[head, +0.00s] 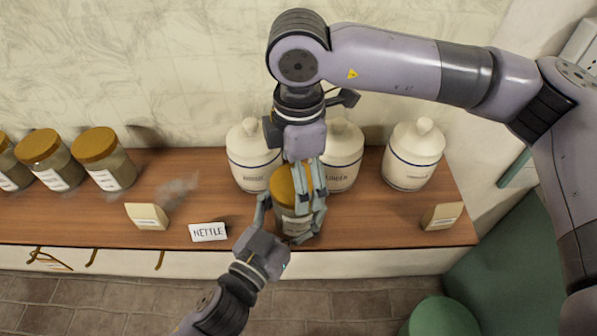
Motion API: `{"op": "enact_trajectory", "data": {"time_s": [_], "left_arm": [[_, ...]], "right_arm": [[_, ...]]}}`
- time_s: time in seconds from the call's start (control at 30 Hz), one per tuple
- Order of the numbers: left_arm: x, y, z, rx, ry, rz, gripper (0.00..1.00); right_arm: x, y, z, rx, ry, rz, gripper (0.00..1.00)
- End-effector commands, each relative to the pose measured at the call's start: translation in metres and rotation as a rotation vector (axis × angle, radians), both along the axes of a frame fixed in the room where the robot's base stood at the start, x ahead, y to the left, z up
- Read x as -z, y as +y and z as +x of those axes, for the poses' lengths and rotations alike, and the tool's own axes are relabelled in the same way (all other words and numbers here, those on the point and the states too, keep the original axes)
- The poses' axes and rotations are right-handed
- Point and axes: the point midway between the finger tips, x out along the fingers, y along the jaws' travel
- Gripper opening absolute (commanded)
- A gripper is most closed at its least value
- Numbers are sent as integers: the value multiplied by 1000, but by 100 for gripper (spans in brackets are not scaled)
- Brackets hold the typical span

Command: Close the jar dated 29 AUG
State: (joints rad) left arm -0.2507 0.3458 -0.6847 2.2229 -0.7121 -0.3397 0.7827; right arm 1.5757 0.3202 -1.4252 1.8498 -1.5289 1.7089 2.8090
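A glass jar (291,224) with a mustard-coloured lid (282,184) stands near the shelf's front edge, partly hidden by both grippers. The lid sits at its mouth; I cannot tell if it is tight. The jar's label is mostly covered and its date cannot be read. My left gripper (285,214) comes from the front with its fingers on either side of the jar's body, closed around it. My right gripper (308,196) hangs from above, its fingers over the lid's right side. Whether they grip the lid I cannot tell.
Three white lidded canisters (412,155) stand behind and to the right. Several mustard-lidded jars (104,159) stand at the left. A NETTLE card (208,232), a cream label block (147,216) and another block (441,216) stand along the wooden shelf (370,225). A green stool (441,318) is below right.

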Motion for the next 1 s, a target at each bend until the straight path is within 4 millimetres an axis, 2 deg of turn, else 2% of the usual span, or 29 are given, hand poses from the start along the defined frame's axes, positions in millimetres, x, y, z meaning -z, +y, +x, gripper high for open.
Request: {"op": "enact_trajectory", "data": {"time_s": [0.13, 0.43, 0.53, 0.67, 1.0], "left_arm": [[2, 0, 0, 0, 5, 2, 0], [2, 0, -1, 0, 4, 1, 0], [2, 0, 0, 0, 4, 1, 0], [2, 0, 0, 0, 4, 0, 0], [2, 0, -1, 1, 4, 0, 0]], "right_arm": [[1, 0, 0, -1, 2, -1, 97], [1, 0, -1, -2, 2, -1, 97], [-5, 0, 0, -2, 1, 0, 97], [-24, 0, 0, -2, -1, 0, 97], [-95, 0, 0, -1, -1, -1, 97]]}}
